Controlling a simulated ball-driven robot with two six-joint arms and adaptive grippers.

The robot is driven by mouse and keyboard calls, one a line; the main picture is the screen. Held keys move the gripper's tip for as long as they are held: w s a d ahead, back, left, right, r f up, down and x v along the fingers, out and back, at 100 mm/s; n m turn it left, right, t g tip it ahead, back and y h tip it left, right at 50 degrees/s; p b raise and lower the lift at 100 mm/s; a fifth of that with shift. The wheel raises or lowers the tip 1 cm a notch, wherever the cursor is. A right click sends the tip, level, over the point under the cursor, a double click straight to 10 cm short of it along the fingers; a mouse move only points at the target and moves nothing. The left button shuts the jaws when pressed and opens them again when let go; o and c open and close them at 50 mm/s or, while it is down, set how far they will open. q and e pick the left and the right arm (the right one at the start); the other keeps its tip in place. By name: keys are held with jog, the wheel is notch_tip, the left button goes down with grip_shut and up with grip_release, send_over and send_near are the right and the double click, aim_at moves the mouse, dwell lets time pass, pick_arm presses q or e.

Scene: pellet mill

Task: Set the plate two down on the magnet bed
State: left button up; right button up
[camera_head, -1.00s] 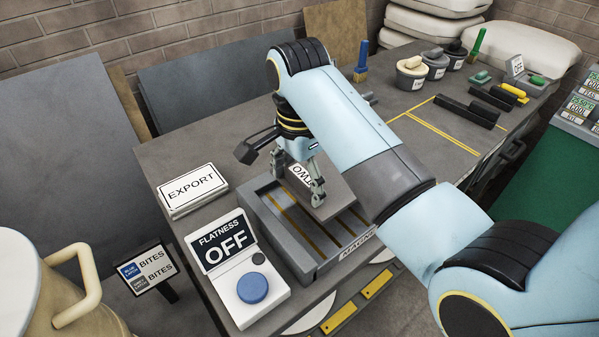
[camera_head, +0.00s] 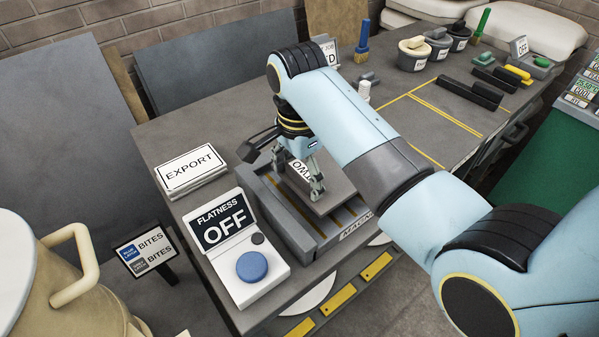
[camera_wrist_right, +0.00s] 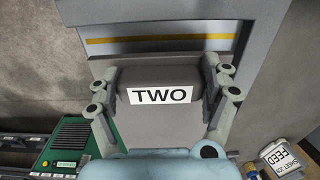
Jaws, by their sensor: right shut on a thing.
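Plate two (camera_head: 338,194) is a flat grey plate with a raised grip block bearing a white "TWO" label. My right gripper (camera_head: 302,172) is shut on that block, one finger on each side, as the right wrist view (camera_wrist_right: 162,80) also shows. The plate lies level over the magnet bed (camera_head: 292,228), a grey tray-like frame with yellow strips. It is inside or just above the bed's raised walls; I cannot tell whether it touches the bed. The bed's wall and a yellow strip show beyond the plate in the right wrist view (camera_wrist_right: 150,15). My left gripper is out of view.
The flatness box (camera_head: 245,240), reading "OFF" with a blue button, stands close beside the bed's left. An export stack (camera_head: 190,170) lies behind it. Tubs (camera_head: 412,55) and dark bars (camera_head: 470,95) stand farther right.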

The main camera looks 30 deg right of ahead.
aim_at(300, 188)
dwell(0.4)
jog(key=shift+f, duration=0.35)
jog(key=shift+f, duration=0.25)
jog(key=shift+f, duration=0.5)
jog(key=shift+f, duration=0.15)
dwell(0.5)
jog(key=shift+f, duration=0.5)
jog(key=shift+f+p, duration=0.1)
jog(key=shift+p, duration=0.2)
dwell(0.4)
jog(key=o, duration=1.5)
jog(key=shift+o, duration=0.5)
